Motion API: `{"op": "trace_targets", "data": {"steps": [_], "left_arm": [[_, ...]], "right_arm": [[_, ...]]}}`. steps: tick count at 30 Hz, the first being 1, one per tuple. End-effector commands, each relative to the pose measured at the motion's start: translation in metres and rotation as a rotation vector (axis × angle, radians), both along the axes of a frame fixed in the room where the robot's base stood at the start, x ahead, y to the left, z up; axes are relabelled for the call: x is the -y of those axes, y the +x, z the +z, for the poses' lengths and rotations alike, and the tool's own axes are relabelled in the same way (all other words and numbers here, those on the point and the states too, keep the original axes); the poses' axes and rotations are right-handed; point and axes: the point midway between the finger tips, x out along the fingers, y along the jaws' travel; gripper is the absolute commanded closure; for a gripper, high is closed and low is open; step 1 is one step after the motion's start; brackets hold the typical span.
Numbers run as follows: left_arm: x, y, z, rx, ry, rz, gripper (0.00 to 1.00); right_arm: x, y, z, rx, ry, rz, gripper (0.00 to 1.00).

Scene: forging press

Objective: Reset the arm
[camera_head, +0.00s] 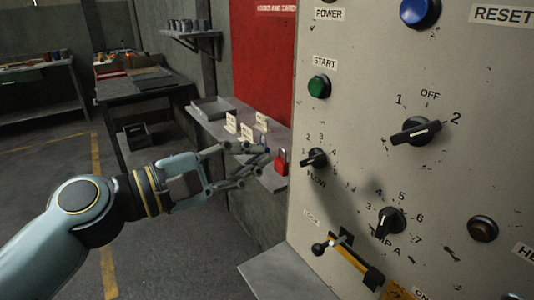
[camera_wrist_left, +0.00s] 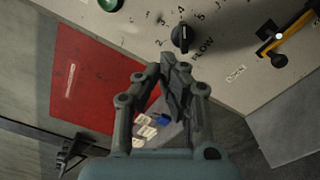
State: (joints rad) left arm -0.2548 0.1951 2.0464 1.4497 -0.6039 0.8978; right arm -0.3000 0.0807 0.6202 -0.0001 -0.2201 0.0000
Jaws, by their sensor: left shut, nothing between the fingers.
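My left arm (camera_head: 70,225) comes in from the left in the head view. My left gripper (camera_head: 250,163) is shut and empty, in the air left of the control panel (camera_head: 350,80) and in front of the shelf. In the left wrist view the gripper (camera_wrist_left: 178,62) has its fingertips together, just below the black FLOW knob (camera_wrist_left: 181,38). The FLOW knob also shows in the head view (camera_head: 315,158), to the right of the fingertips and apart from them. My right gripper is not in view.
A red padlock (camera_head: 281,163) and several small white cards (camera_head: 247,131) are on the wall shelf. The panel carries a green START button (camera_head: 319,86), a blue button (camera_head: 420,12), more knobs and a yellow-black lever (camera_head: 350,259). A grey ledge (camera_head: 285,275) juts out below. Open floor lies left.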

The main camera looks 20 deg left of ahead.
Motion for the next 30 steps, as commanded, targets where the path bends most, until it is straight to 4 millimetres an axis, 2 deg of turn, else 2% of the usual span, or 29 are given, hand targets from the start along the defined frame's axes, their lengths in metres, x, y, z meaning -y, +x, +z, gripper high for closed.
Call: {"op": "trace_targets", "data": {"steps": [4,17,21,23,26,27,29,30], "left_arm": [[-0.005,-0.007,0.000,0.000,0.000,-0.001,1.00],[-0.005,-0.008,0.000,0.000,-0.001,-0.001,1.00],[-0.005,-0.008,-0.014,-0.004,-0.006,0.001,1.00],[-0.006,-0.007,-0.041,-0.034,-0.010,0.009,1.00],[-0.015,-0.004,-0.108,-0.122,0.036,0.045,1.00],[-0.020,-0.004,-0.140,-0.160,0.074,0.064,1.00],[-0.029,-0.007,-0.191,-0.216,0.146,0.089,1.00],[-0.035,-0.010,-0.224,-0.249,0.201,0.103,1.00]], "right_arm": [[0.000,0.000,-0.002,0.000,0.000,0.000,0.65],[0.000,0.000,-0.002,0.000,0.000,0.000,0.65],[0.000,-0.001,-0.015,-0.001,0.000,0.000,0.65],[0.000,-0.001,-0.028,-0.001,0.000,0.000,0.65],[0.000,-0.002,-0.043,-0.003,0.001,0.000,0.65],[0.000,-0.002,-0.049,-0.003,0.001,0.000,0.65],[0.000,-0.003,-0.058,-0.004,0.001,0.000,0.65],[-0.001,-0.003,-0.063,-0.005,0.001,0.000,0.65]]}}
